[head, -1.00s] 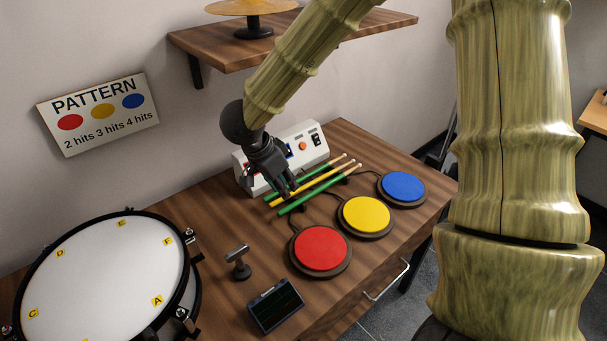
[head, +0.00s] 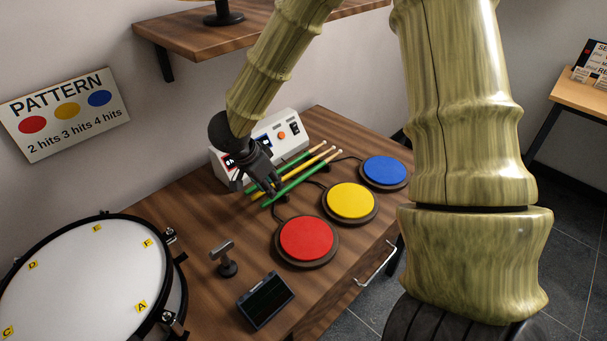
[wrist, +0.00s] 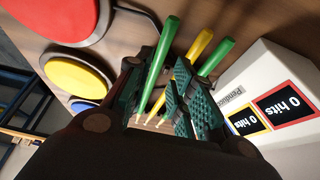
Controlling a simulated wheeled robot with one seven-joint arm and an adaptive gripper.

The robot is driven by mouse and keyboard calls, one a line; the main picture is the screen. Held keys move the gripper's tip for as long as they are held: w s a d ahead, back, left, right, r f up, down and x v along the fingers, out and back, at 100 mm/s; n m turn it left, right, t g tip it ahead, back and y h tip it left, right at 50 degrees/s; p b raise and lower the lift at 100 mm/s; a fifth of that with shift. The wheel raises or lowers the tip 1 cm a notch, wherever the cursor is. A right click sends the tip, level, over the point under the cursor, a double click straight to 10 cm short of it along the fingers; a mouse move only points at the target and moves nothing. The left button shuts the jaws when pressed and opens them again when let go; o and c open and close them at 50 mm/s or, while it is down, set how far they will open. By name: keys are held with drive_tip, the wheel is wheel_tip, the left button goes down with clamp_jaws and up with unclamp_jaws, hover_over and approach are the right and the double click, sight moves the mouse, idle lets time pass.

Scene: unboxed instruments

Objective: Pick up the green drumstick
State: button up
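Two green drumsticks and a yellow drumstick (head: 307,163) lie side by side on the wooden table. The near green drumstick (head: 301,176) lies on the side of the pads; the far green drumstick (head: 290,161) lies beside the white box. My gripper (head: 264,190) points down over the stick ends nearest the drum. In the wrist view, my gripper (wrist: 158,98) is open. The near green drumstick (wrist: 158,58) runs between its fingers. The yellow drumstick (wrist: 198,48) and far green drumstick (wrist: 217,56) pass beyond the right finger, which partly hides them. I cannot tell whether any finger touches a stick.
A white box (head: 292,124) with displays stands close behind the sticks. Red (head: 306,238), yellow (head: 350,201) and blue (head: 384,170) pads lie in front. A small stand (head: 225,258), a dark panel (head: 266,299) and a drum (head: 85,275) are nearer. A shelf hangs above.

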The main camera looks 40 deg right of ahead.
drive_tip(key=x, duration=0.4)
drive_tip(key=shift+a+b, duration=0.1)
drive_tip(key=shift+b, duration=0.25)
drive_tip(key=shift+s, duration=0.1)
clamp_jaws()
drive_tip(key=shift+r, duration=0.1)
